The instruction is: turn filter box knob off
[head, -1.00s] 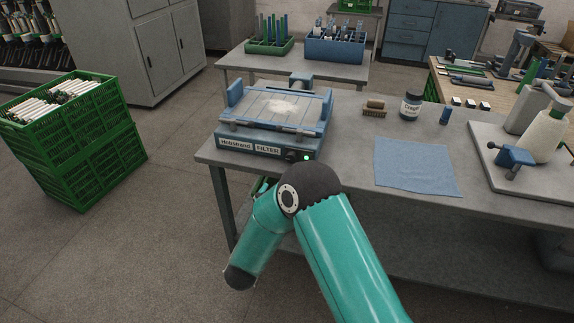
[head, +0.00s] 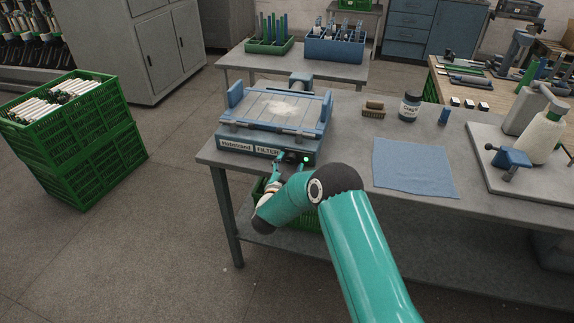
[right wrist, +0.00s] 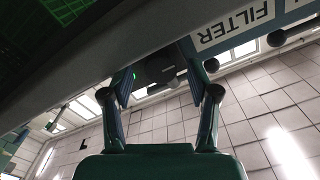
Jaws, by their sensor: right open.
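The filter box (head: 240,133) is a blue-grey unit with a "FILTER" label on its front, standing at the table's left end. Its dark knob (head: 291,156) is at the right of the front face, beside a lit green lamp (head: 306,159). My right gripper (head: 279,168) is just in front of and below the knob. In the right wrist view my right gripper (right wrist: 158,92) is open, its fingers spread to either side of the knob (right wrist: 160,66); I cannot tell whether they touch it. My left gripper is not in view.
A brush (head: 374,108), a dark jar (head: 410,106) and a blue cloth (head: 414,168) lie on the table (head: 350,134) to the right of the box. A green crate (head: 312,222) sits under the tabletop, behind my right arm. Stacked green crates (head: 85,160) stand at left.

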